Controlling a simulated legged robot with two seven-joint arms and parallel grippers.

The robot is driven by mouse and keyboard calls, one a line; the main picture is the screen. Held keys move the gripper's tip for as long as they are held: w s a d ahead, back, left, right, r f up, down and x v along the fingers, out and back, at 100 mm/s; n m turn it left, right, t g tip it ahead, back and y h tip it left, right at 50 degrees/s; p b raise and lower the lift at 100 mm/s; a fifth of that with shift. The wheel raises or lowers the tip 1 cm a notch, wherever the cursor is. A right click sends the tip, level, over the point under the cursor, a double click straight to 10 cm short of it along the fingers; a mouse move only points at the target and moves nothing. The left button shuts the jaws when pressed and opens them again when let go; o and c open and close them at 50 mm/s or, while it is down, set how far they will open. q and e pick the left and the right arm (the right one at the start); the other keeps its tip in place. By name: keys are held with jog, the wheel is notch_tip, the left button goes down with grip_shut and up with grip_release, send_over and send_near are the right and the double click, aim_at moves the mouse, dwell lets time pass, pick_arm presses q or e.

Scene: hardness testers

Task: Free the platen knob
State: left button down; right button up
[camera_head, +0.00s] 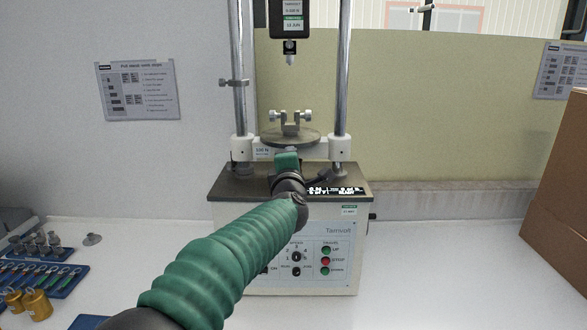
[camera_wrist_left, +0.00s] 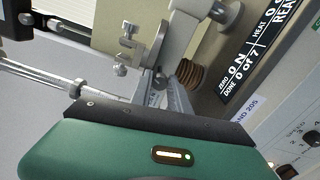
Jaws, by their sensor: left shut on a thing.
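The tester (camera_head: 285,240) stands on the white bench, with two chrome columns. Its round platen (camera_head: 290,137) carries a small clamp (camera_head: 291,118) with two thumb screws; the clamp also shows in the left wrist view (camera_wrist_left: 127,48). My left gripper (camera_head: 289,153) is just under the platen's front edge. In the left wrist view its fingers (camera_wrist_left: 163,88) are shut on a small part by the platen, which I take to be the platen knob (camera_wrist_left: 160,80). The fingers mostly hide the knob, and the head view does not show it clearly. My right gripper is not in view.
The test head (camera_head: 289,22) hangs above the platen, apart from the clamp. A brown ribbed sleeve (camera_wrist_left: 188,75) is close beside the fingers. Blue trays of tools (camera_head: 45,280) and brass weights (camera_head: 37,303) lie at left. A cardboard box (camera_head: 565,190) stands at right. Bench between is clear.

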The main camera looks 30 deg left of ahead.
pick_arm(q)
jog(key=n, duration=0.1)
jog(key=n+b, duration=0.1)
jog(key=n, duration=0.1)
jog(key=shift+s+a+f, duration=0.1)
jog(key=shift+a+f, duration=0.05)
jog(key=shift+f, duration=0.15)
jog(key=shift+b, duration=0.35)
jog(key=shift+f+n, duration=0.1)
jog(key=shift+n, duration=0.3)
jog(key=c, duration=1.5)
grip_release()
jog(key=shift+c, duration=0.2)
jog(key=o, duration=0.3)
jog(key=shift+s+r, duration=0.1)
jog(key=shift+r, duration=0.1)
jog(key=shift+s+d, duration=0.2)
jog(key=shift+s, duration=0.05)
jog(key=v, duration=1.6)
